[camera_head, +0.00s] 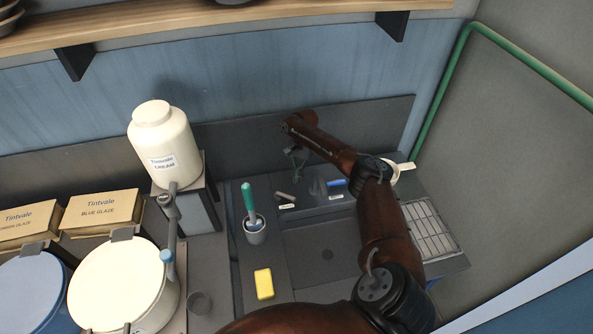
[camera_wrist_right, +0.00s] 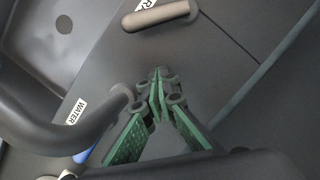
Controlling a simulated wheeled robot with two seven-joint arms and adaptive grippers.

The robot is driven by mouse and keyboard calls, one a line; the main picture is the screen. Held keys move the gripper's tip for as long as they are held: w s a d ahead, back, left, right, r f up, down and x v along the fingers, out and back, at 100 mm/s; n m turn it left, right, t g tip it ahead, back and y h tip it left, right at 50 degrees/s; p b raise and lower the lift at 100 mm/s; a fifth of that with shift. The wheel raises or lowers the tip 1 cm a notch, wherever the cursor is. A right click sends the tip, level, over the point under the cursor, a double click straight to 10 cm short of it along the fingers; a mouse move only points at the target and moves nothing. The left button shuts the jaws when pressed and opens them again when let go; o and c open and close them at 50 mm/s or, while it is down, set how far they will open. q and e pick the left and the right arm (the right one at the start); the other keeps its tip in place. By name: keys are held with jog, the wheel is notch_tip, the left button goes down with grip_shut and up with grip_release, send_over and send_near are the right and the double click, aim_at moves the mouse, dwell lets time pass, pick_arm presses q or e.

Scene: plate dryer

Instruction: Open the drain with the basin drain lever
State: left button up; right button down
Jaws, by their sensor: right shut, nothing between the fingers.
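Behind the dark sink basin (camera_head: 310,275) lies a short grey-beige lever (camera_head: 286,197) with a small label, too small to read. It also shows at the top of the right wrist view (camera_wrist_right: 160,14), its label cut off. I take it as the drain lever. The drain hole (camera_head: 327,254) is a dark round spot in the basin floor; whether it is open cannot be told. My right gripper (camera_head: 297,160) is shut and empty, behind the lever and apart from it. Its green-padded fingertips (camera_wrist_right: 157,85) meet in the right wrist view. My left gripper is out of view.
A blue lever (camera_head: 337,183) stands to the right, beside the WATER label (camera_wrist_right: 76,110). A dark curved spout (camera_wrist_right: 70,130) passes close by the fingers. A cup with a green-handled tool (camera_head: 254,228) and a yellow sponge (camera_head: 264,284) are left of the basin.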

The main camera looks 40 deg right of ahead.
aim_at(284, 197)
jog(key=x, duration=0.3)
jog(key=shift+a+f, duration=0.15)
jog(key=shift+a, duration=0.05)
jog(key=shift+s+a+r+p, duration=0.2)
jog(key=shift+a+p, duration=0.1)
jog(key=shift+a, duration=0.15)
jog(key=shift+s+a+r+p, duration=0.2)
jog(key=shift+s+a+p, duration=0.1)
jog(key=shift+a, duration=0.15)
jog(key=shift+s+a, duration=0.25)
jog(key=shift+a, duration=0.5)
jog(key=shift+r, duration=0.1)
